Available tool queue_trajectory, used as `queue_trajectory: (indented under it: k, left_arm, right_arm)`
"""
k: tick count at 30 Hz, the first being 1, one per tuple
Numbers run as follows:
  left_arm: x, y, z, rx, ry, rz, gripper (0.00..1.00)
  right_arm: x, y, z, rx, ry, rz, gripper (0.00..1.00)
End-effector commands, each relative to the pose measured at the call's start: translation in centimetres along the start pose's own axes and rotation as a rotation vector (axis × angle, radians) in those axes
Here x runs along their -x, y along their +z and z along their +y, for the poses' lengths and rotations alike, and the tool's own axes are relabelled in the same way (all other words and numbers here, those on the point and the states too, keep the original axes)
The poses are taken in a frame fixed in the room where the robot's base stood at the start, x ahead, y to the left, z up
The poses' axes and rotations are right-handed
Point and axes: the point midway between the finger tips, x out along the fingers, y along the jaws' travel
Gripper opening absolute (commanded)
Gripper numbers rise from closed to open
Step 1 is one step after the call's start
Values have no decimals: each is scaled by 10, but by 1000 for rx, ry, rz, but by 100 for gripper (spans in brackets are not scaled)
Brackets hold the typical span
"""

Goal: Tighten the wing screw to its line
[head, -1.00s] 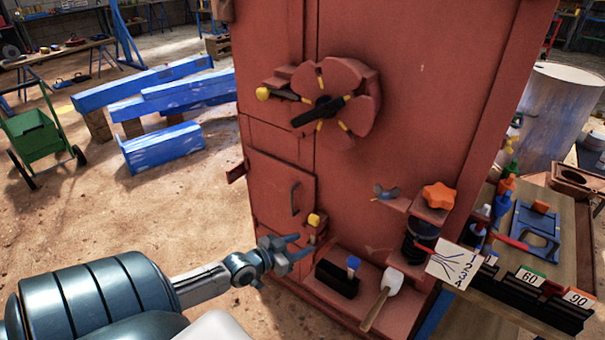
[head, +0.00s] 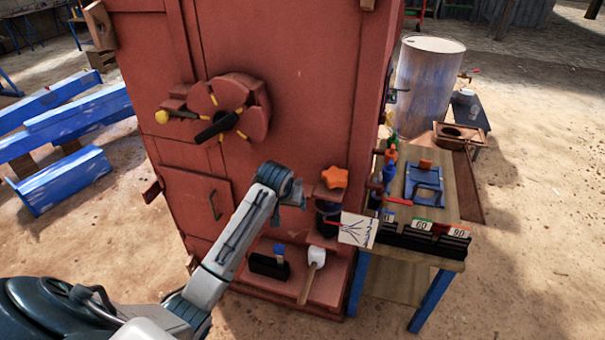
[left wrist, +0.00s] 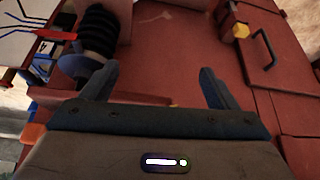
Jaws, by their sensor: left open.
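My left gripper (head: 293,193) is in front of the red cabinet (head: 315,90), just left of the orange star knob (head: 333,177). In the left wrist view its two fingers (left wrist: 158,84) are spread apart with nothing between them. I cannot make out the wing screw in either current view. In the head view my gripper covers the spot left of the knob where a grey wing shape showed earlier. The screw's line cannot be seen. My right gripper is not in view.
A black bellows (left wrist: 97,32) stands under the knob, beside a card with fanned lines (head: 356,229). A white-headed mallet (head: 316,257) and a black block (head: 268,266) lie on the lower ledge. A bench (head: 440,195) with tools stands at right.

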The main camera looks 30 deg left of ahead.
Motion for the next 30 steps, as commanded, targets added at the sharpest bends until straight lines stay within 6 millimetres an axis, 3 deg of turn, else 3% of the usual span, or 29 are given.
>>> queue_trajectory:
  k: [1, 6, 9, 12, 17, 30]
  left_arm:
    - [24, -15, 7, 39, -24, -33, 82]
    - [82, -62, 5, 150, -76, -71, 82]
    - [106, -80, 3, 191, -84, -74, 82]
    - [118, -88, 1, 211, -90, -78, 82]
    - [110, -89, 0, 217, -92, -84, 82]
    - [33, -82, -6, 215, -90, -82, 82]
  right_arm:
    - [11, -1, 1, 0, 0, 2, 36]
    - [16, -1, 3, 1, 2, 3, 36]
    - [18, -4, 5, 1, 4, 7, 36]
    - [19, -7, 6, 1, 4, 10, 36]
    - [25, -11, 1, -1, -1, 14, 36]
    - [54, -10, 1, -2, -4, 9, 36]
